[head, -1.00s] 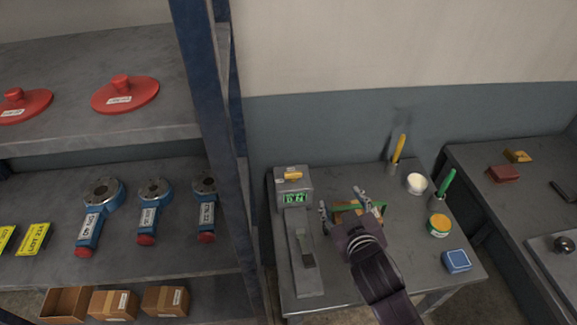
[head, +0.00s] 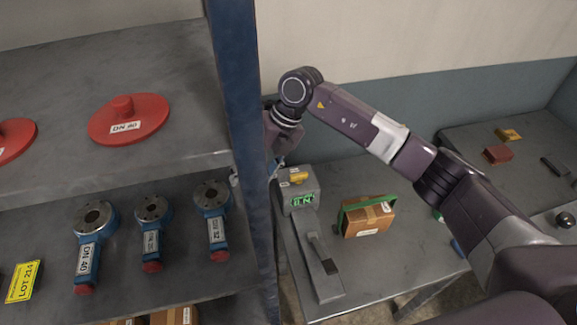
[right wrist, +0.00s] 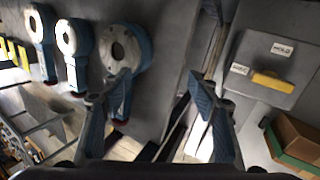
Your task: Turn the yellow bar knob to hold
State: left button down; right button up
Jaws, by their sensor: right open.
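The yellow bar knob (head: 299,178) sits on top of a grey box (head: 301,190) with a lit green display on its front. In the right wrist view the knob (right wrist: 272,82) lies nearly crosswise at the right, with two small white labels (right wrist: 283,48) beside it, too blurred to read. My right gripper (right wrist: 158,88) is open and empty. It is to the left of the box, apart from the knob, beside the shelf. In the head view it is partly hidden by the blue post. My left gripper is not in view.
The blue shelf post (head: 237,100) stands close to my right gripper. Blue-handled flanged parts (head: 152,225) and red lids (head: 130,118) are on the shelves. On the table are a lever unit (head: 316,258) and a carton with a green frame (head: 368,216).

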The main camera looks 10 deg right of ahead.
aim_at(299, 174)
jog(key=w+d+h, duration=0.1)
jog(key=d, duration=0.3)
jog(key=w+d+r+m+h, duration=0.1)
jog(key=d+h, duration=0.1)
jog(key=d, duration=0.2)
jog(key=w+d+h, duration=0.1)
jog(key=d+h, duration=0.1)
jog(key=d, duration=0.2)
jog(key=shift+w+d+r+m, duration=0.15)
jog(key=shift+d+r+m, duration=0.15)
jog(key=shift+r, duration=0.1)
jog(key=shift+f+p, duration=0.3)
jog(key=shift+f, duration=0.05)
notch_tip(299, 174, down, 5)
jog(key=shift+f+p, duration=0.15)
jog(key=shift+p, duration=0.8)
jog(key=shift+f, duration=0.75)
jog(key=c, duration=1.2)
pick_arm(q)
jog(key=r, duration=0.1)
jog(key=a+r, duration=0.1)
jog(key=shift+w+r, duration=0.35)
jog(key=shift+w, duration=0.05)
pick_arm(e)
jog(key=shift+o, duration=0.2)
